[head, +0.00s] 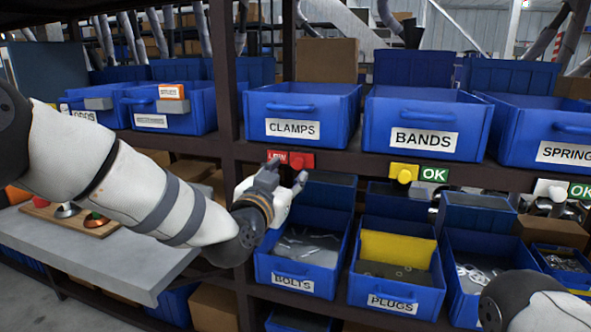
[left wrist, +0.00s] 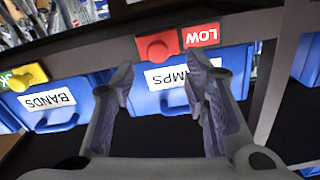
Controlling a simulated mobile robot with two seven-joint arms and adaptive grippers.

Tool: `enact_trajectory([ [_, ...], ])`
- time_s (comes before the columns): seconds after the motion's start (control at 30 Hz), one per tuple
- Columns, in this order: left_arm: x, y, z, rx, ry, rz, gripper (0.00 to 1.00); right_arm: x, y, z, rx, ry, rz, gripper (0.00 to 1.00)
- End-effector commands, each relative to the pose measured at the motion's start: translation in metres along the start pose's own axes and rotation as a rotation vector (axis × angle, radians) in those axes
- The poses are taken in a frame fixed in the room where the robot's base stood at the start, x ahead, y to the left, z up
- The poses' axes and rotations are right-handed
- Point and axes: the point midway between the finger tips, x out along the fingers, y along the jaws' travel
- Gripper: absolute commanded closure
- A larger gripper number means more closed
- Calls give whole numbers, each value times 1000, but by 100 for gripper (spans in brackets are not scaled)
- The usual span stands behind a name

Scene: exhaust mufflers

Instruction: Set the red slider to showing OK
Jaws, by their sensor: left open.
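The red slider (head: 299,160) sits on the shelf edge under the bin marked CLAMPS. I see no contact. My right gripper is out of view.
A yellow slider (head: 404,172) under BANDS and a white slider (head: 551,189) at the right both show OK. Blue bins stand above and below the shelf edge. A dark upright post (head: 226,90) stands left of the red slider. A grey bench (head: 90,240) is at the lower left.

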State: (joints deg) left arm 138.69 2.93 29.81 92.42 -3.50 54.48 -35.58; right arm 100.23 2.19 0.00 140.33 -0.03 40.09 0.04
Motion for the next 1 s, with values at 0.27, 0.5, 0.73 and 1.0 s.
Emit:
enact_trajectory([
  [0.27,58,2,9,-4,-9,2,59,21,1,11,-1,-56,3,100],
  [0.5,68,2,4,-2,-7,3,59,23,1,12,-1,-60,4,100],
  [0.73,68,1,4,-2,-6,2,77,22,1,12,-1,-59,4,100],
  [1.0,68,1,4,-2,-6,2,100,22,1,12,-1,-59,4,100],
])
